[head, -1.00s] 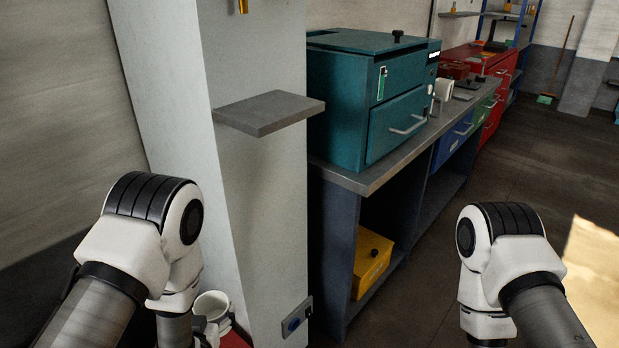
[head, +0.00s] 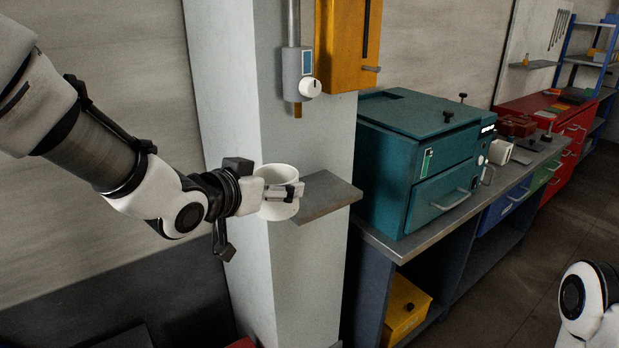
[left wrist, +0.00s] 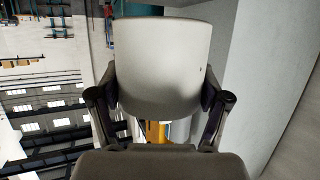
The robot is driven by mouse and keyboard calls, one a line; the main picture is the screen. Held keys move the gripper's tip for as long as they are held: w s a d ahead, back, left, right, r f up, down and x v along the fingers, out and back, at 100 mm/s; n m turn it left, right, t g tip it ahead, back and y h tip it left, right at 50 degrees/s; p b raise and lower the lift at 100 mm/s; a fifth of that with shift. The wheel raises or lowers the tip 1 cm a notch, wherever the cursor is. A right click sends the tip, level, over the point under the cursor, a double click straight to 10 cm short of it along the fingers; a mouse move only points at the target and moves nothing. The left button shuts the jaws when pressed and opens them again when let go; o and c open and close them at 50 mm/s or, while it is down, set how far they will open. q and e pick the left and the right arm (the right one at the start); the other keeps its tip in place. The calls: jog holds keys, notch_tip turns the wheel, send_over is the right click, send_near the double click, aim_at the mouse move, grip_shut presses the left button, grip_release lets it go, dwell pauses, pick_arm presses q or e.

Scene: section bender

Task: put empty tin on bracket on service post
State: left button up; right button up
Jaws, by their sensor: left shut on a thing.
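The bracket (head: 325,196) is a flat grey shelf sticking out from the pale service post (head: 235,110). The tin is at the bracket's left end and overlaps it in the head view; I cannot tell whether it touches. My right arm shows at the lower right, but its gripper is out of view.
Above the bracket, a grey dispenser (head: 298,75) with a white knob and a yellow box (head: 343,45) hang on the post. A teal cabinet (head: 420,150) stands on the bench just right of the bracket. The visible top of the bracket looks bare.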

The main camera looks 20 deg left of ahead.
pick_arm(q)
jog(key=w+p, duration=0.2)
jog(key=w, duration=0.3)
jog(key=w+f+p, duration=0.1)
jog(key=w, duration=0.4)
jog(key=w+p, duration=0.2)
jog(key=w, duration=0.3)
jog(key=shift+w+d+f+p, duration=0.15)
jog(key=shift+w+f+p, duration=0.05)
jog(key=shift+p, duration=0.15)
notch_tip(320, 180, down, 3)
jog(key=shift+w+d+f+p, duration=0.15)
jog(key=shift+f+p, duration=0.05)
jog(key=shift+p, duration=0.75)
jog(key=shift+w+f, duration=0.1)
jog(key=shift+f, duration=0.15)
jog(key=shift+f+b, duration=0.15)
jog(key=shift+b, duration=0.2)
jog(key=o, duration=0.9)
